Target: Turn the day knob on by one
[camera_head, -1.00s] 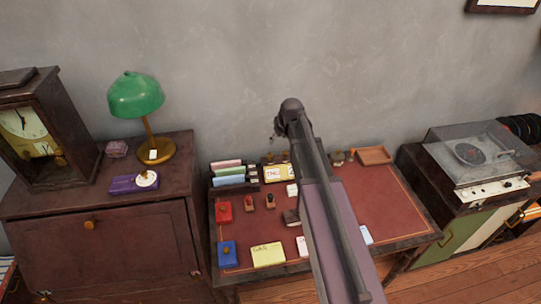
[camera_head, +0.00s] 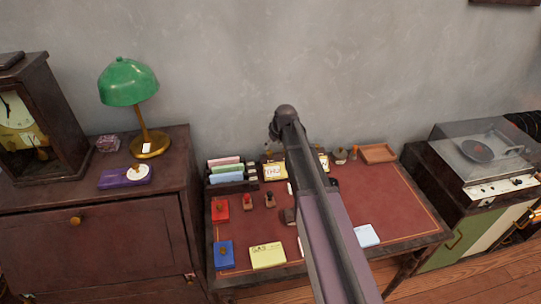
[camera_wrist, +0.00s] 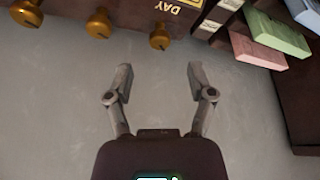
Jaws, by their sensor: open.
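The calendar on the desk shows a "THU" card (camera_head: 274,172) in the head view, and my arm covers part of it. In the wrist view the picture is upside down, and the label "DAY" (camera_wrist: 165,9) shows at the top edge. A brass day knob (camera_wrist: 159,40) sticks out by that label. Two similar brass knobs, a middle one (camera_wrist: 99,23) and an outer one (camera_wrist: 27,13), stand to its left. My gripper (camera_wrist: 159,78) is open and empty, its fingertips short of the day knob, which lies roughly midway between them sideways. My arm hides the gripper's fingers in the head view.
Coloured cards (camera_head: 226,171) stand in a rack left of the calendar; the rack's green card (camera_wrist: 275,35) is at right in the wrist view. Stamps (camera_head: 269,200), a red box (camera_head: 220,211) and a blue box (camera_head: 224,254) stand on the desk (camera_head: 385,210). A green lamp (camera_head: 130,83) is left.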

